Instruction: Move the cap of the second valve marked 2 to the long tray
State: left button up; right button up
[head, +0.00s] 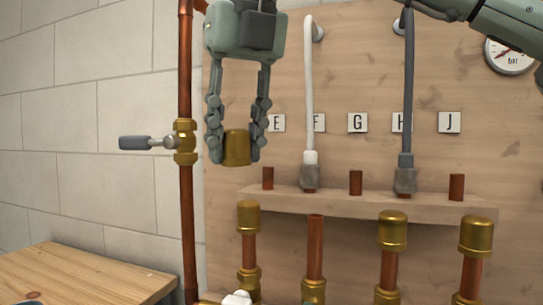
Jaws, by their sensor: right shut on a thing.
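My right gripper (236,150) is shut on a brass cap (237,146) and holds it upright in the air, above and left of the row of valves. The second pipe from the left (315,252) has a bare open copper top. The pipes beside it carry brass caps (248,216), (392,231) and (476,236). The number marks on the valves cannot be read. I cannot make out a long tray in this view. My left gripper is not in view.
A wooden ledge (440,208) on the backboard bears copper stubs and two hose ends, white (309,120) and grey (407,120). A vertical copper pipe (187,220) with a lever valve (185,142) stands close left of the gripper. A wooden table (80,275) is at lower left.

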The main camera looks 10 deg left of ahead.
jog(key=shift+s+a+r, duration=0.1)
jog(key=shift+a+r, duration=0.2)
jog(key=shift+a+r+p, duration=0.1)
jog(key=shift+r+p, duration=0.15)
jog(key=shift+p, duration=0.1)
notch_tip(320, 180, up, 2)
jog(key=shift+p, duration=1.05)
jog(key=shift+r+p, duration=0.65)
jog(key=shift+r, duration=0.35)
jog(key=shift+f, duration=0.1)
